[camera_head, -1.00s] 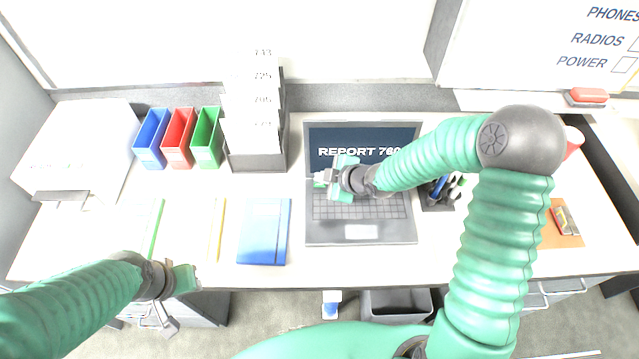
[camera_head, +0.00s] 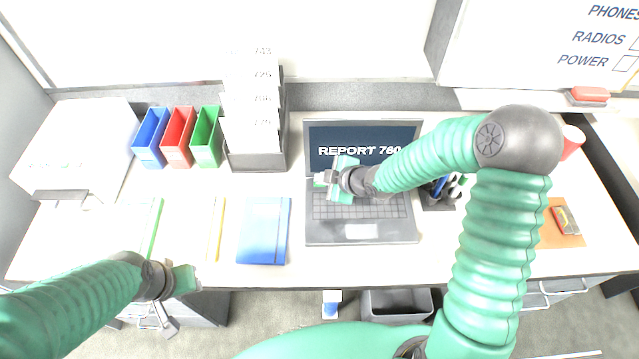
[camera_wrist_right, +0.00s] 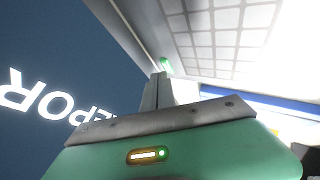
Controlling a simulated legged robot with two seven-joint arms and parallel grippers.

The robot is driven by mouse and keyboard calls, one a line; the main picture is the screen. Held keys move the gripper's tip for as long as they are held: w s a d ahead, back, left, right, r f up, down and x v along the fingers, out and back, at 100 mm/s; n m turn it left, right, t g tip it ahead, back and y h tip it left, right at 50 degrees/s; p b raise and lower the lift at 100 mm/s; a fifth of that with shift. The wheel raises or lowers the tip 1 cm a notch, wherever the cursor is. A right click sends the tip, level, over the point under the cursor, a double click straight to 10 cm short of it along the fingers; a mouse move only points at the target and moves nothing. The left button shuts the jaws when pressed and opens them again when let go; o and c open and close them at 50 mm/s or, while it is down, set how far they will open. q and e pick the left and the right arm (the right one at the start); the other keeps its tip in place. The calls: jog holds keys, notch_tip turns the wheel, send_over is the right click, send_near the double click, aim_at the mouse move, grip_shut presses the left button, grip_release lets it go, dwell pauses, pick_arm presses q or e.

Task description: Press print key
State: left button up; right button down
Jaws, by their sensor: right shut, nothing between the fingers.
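The grey laptop (camera_head: 362,232) lies open on the desk, its dark screen (camera_head: 335,133) reading "REPORT 760". My right gripper (camera_head: 322,180) is over the upper left of the keyboard (camera_head: 335,211), shut and empty. In the right wrist view its narrow fingers (camera_wrist_right: 160,88) point at the strip between screen and keys. A small green spot (camera_wrist_right: 164,63), perhaps the print key, shows right at the fingertips; I cannot tell whether they touch it. No key label is readable. My left gripper (camera_head: 170,310) hangs at the front left, away from the laptop; its jaw opening is unclear.
A white printer (camera_head: 85,135) stands far left. Blue, red and green bins (camera_head: 180,140) and a paper rack (camera_head: 257,160) stand behind. A blue notebook (camera_head: 264,235) lies left of the laptop, a pen holder (camera_head: 437,203) right of it.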

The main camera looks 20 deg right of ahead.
jog(key=shift+f, duration=0.35)
dwell(0.5)
jog(key=shift+r+p, duration=0.5)
jog(key=shift+r, duration=0.3)
notch_tip(320, 180, up, 5)
jog(key=p, duration=0.5)
dwell(0.6)
